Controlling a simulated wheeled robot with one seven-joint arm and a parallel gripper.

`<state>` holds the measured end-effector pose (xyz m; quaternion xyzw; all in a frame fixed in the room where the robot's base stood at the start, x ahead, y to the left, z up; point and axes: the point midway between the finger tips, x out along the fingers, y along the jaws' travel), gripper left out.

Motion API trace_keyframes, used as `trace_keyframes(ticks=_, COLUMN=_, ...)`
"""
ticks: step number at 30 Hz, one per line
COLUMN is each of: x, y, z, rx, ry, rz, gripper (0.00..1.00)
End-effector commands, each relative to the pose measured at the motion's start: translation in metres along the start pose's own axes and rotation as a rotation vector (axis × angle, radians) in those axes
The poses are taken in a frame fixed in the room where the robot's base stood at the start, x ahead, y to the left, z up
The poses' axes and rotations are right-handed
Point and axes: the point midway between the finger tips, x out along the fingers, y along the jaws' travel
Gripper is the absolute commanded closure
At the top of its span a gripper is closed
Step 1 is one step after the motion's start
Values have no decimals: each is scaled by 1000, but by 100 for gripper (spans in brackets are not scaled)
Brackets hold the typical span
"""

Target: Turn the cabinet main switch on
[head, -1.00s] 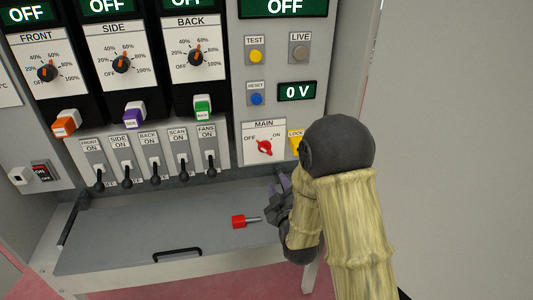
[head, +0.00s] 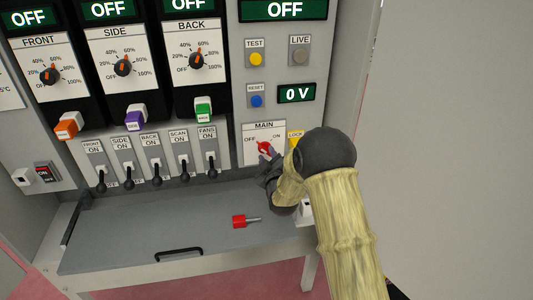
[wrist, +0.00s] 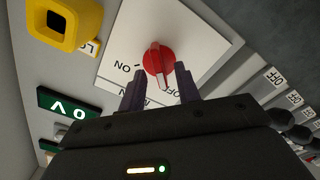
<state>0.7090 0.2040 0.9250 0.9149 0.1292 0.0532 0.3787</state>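The main switch (head: 265,149) is a red rotary knob on a white plate (head: 277,130) marked MAIN, OFF and ON, low on the cabinet's right panel. In the wrist view the red knob (wrist: 158,60) lies just beyond the fingertips, its handle ridge pointing down between them. My gripper (wrist: 160,82) is open, one purple-grey finger on each side of the ridge's lower end. I cannot tell whether the fingers touch it. In the head view my gripper (head: 268,165) is at the knob's lower edge and partly hides it.
A yellow lock block (head: 296,138) sits right of the plate; it also shows in the wrist view (wrist: 62,22). Several black toggle levers (head: 184,173) stand to the left. The display reads 0 V (head: 296,93).

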Motion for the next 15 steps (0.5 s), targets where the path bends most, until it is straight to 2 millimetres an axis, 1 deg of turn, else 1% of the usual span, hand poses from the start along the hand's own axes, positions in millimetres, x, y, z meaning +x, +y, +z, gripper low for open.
trace_keyframes(ticks=3, x=11, y=0, z=0, rx=0, ry=0, rz=0, gripper=67)
trace_keyframes(ticks=6, x=16, y=0, z=0, rx=0, ry=1, rz=1, gripper=67)
trace_keyframes(ticks=14, x=16, y=0, z=0, rx=0, ry=0, rz=0, gripper=67)
trace_keyframes(ticks=15, x=16, y=0, z=0, rx=0, ry=0, rz=0, gripper=71)
